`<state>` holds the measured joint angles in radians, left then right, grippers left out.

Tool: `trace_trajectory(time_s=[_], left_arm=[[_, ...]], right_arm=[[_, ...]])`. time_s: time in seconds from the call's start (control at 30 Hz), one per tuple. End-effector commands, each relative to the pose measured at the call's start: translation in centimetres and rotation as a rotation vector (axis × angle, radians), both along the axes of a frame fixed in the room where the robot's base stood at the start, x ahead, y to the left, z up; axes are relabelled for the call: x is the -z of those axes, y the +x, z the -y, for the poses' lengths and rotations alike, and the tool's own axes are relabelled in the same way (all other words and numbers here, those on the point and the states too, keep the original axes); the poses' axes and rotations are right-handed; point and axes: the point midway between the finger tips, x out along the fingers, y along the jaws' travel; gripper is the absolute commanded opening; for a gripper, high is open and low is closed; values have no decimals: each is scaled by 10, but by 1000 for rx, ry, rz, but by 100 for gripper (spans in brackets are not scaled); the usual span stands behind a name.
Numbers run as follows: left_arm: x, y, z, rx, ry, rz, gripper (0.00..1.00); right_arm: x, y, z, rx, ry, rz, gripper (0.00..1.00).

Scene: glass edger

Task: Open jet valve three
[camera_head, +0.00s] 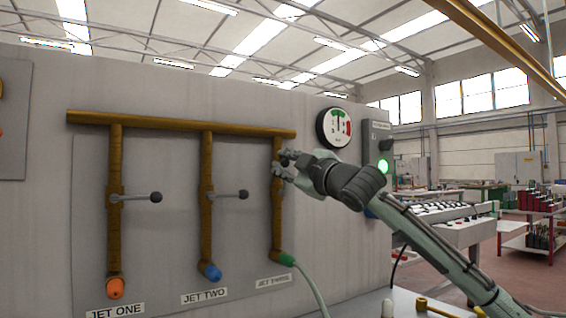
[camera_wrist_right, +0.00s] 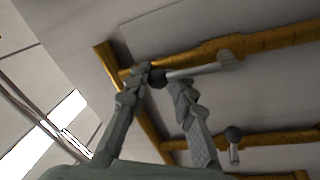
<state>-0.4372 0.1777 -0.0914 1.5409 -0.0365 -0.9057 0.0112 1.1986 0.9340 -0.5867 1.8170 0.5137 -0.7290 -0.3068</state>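Jet valve three sits on the rightmost brass pipe (camera_head: 278,222), above the JET THREE label (camera_head: 273,281). My right gripper (camera_head: 284,163) is at this pipe and hides most of the valve's lever in the head view. In the right wrist view my right gripper (camera_wrist_right: 160,80) has its fingertips close around the dark ball knob (camera_wrist_right: 157,78). The grey lever (camera_wrist_right: 198,70) there runs nearly along the pipe, with its knob towards the manifold. My left gripper is not in view.
Valves one (camera_head: 135,198) and two (camera_head: 226,195) have levers sideways across their pipes. A manifold (camera_head: 180,123) runs above. A round gauge (camera_head: 334,127) and a control box with a lit green button (camera_head: 383,166) are to the right. A green hose (camera_head: 313,285) leaves pipe three.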

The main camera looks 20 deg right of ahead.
Motion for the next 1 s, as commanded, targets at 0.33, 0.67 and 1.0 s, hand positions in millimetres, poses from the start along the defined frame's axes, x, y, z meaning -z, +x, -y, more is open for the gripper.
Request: trace_trajectory(time_s=[0.33, 0.67, 1.0], left_arm=[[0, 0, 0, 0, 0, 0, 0], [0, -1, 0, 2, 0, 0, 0], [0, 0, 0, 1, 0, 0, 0]], right_arm=[[6, 2, 1, 3, 1, -13, 48], [7, -14, 4, 3, 0, -8, 48], [23, -83, 14, 6, -5, -11, 48]])
